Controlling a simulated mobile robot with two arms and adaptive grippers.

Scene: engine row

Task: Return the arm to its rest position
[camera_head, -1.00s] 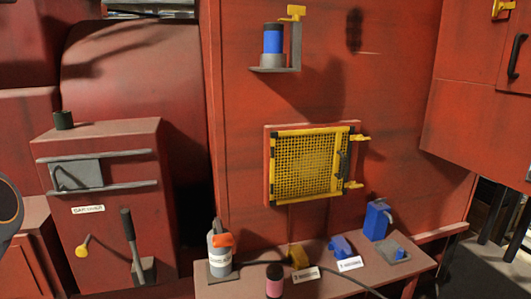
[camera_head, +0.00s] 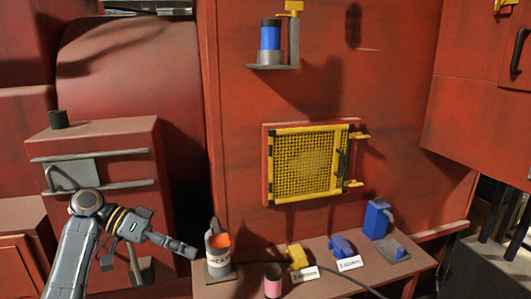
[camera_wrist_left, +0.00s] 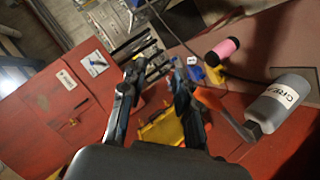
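My left arm comes in from the lower left in the head view. Its gripper (camera_head: 186,247) points right, in front of the red cabinet, with its tips just left of the grey bottle with an orange part (camera_head: 219,250). In the left wrist view the two fingers (camera_wrist_left: 155,68) stand apart with nothing visible between them, so it is open. The grey bottle (camera_wrist_left: 277,103) lies to their right there, apparently clear of the fingers. My right gripper is in neither view.
The red ledge (camera_head: 235,288) holds the bottle, a pink-banded can (camera_head: 273,281), a yellow block (camera_head: 297,256), a blue block (camera_head: 341,246) and a blue container (camera_head: 376,219). A yellow mesh panel (camera_head: 307,162) is above. The red cabinet (camera_head: 110,140) is behind my arm.

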